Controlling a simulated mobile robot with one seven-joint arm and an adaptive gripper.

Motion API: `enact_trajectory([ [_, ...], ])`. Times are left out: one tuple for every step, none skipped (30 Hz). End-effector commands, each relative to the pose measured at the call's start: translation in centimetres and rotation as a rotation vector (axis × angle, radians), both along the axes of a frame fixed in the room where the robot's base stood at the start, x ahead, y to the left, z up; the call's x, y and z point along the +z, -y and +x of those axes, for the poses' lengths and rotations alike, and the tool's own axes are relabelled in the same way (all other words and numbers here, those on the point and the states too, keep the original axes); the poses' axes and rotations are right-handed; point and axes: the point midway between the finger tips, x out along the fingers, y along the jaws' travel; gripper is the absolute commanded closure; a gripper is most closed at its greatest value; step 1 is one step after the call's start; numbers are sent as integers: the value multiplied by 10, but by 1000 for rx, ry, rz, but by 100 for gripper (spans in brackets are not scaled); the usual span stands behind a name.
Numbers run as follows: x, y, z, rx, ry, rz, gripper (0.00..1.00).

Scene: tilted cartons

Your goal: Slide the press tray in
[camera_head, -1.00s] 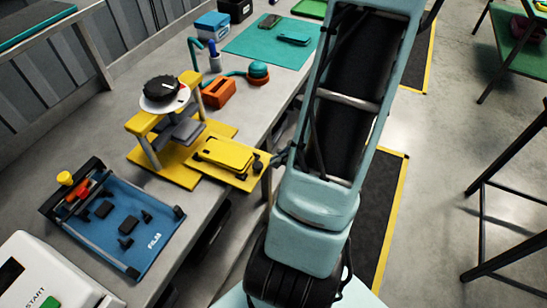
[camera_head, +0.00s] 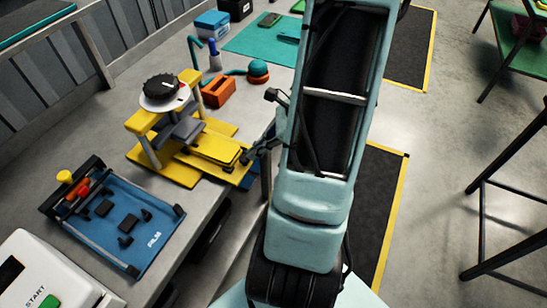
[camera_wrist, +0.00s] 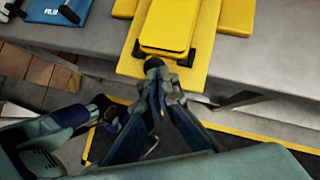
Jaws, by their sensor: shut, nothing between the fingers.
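The yellow press (camera_head: 148,124) stands on the workbench with a black dial (camera_head: 161,88) on top and a grey press plate below. Its yellow tray (camera_head: 215,148) sits partly under the press and partly out to the right, towards the bench edge. The tray also shows in the wrist view (camera_wrist: 165,30), with dark posts at its near corners. My gripper (camera_head: 250,156) is shut and empty at the tray's outer end. In the wrist view, its fingertips (camera_wrist: 155,66) are at the tray's near edge, seemingly touching it; exact contact is hard to tell.
A blue film board (camera_head: 125,222) and a white machine with a green start button (camera_head: 50,301) lie nearer on the bench. An orange block (camera_head: 218,92), a teal-topped button (camera_head: 258,70) and a teal mat (camera_head: 262,42) are beyond the press. Open floor lies right of the bench.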

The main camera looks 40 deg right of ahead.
Motion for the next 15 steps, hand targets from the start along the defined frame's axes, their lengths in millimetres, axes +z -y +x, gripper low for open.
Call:
enact_trajectory([
  [-1, -6, 12, 7, 1, -1, 100],
  [-1, -9, 18, 7, 1, -1, 100],
  [-1, -12, 27, 7, 1, -1, 100],
  [-1, -15, 33, 6, 0, 0, 100],
  [-1, -17, 39, 6, 0, 0, 100],
  [-1, -21, 47, 6, 1, -1, 100],
  [-1, -23, 53, 5, 0, 0, 100],
  [-1, -25, 58, 5, 0, 0, 100],
  [-1, -28, 65, 6, 1, -1, 100],
  [-1, -30, 70, 5, 0, 0, 100],
  [0, -32, 75, 4, 1, 1, 100],
  [0, -35, 81, 5, 1, 1, 100],
  [0, -36, 84, 4, 0, 0, 100],
  [0, -37, 88, 3, 0, 0, 100],
  [-1, -39, 92, 3, 0, 0, 100],
])
